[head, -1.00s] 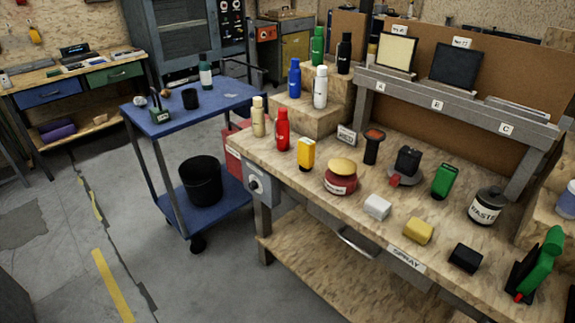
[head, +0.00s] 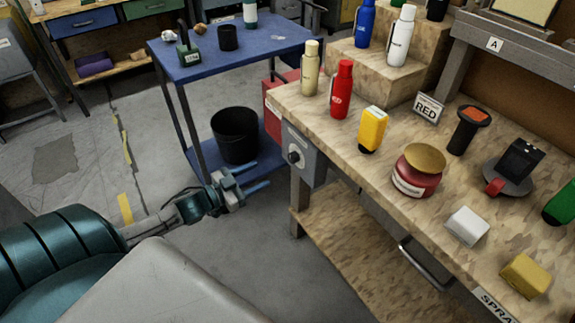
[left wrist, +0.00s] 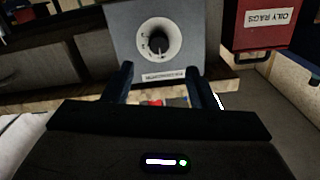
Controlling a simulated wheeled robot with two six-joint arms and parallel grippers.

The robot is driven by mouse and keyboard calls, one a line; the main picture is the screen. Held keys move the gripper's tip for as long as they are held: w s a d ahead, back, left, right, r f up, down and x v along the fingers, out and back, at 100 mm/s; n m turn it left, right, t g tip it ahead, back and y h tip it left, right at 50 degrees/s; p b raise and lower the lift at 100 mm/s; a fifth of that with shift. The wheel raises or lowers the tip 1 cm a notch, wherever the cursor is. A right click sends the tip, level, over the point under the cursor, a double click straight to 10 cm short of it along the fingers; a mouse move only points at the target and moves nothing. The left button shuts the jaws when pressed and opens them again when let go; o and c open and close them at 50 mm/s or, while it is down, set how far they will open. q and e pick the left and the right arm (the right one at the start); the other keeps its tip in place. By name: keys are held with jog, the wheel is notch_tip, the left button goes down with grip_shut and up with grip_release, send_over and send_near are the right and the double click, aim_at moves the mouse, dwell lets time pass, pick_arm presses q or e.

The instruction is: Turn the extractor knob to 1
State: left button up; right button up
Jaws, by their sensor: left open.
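The extractor knob (left wrist: 157,47) is a dark knob on a pale round dial, set on a grey box (left wrist: 190,22) with a label strip under the dial. In the head view the knob (head: 293,154) sits on the grey box at the workbench's left end. My left gripper (head: 262,178) is open and empty, to the left of the box and apart from it. In the left wrist view its two fingers (left wrist: 165,80) point toward the box, with the knob beyond and between them. The dial's marks are too small to read. My right gripper is not in view.
The workbench (head: 330,140) holds several bottles and blocks near its left end. A blue cart (head: 200,68) with a black bucket (head: 235,134) stands behind my left gripper. A red box (left wrist: 265,25) labelled OILY RAGS is beside the grey box. Open floor lies left.

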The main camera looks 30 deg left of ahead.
aim_at(290, 159)
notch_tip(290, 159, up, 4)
jog(key=b, duration=0.1)
pick_arm(q)
jog(key=x, duration=0.3)
jog(key=p+x, duration=0.1)
jog(key=x, duration=0.2)
jog(key=p+x, duration=0.1)
jog(key=x, duration=0.2)
jog(key=shift+w+d+r, duration=0.2)
jog(key=shift+w+r, duration=0.1)
jog(key=shift+w+d+f, duration=0.15)
jog(key=shift+w+d, duration=0.1)
jog(key=shift+w, duration=0.3)
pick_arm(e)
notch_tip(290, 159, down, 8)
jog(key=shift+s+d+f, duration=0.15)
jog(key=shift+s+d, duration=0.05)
pick_arm(q)
jog(key=shift+c, duration=0.4)
jog(key=c, duration=0.9)
jog(key=shift+p, duration=0.3)
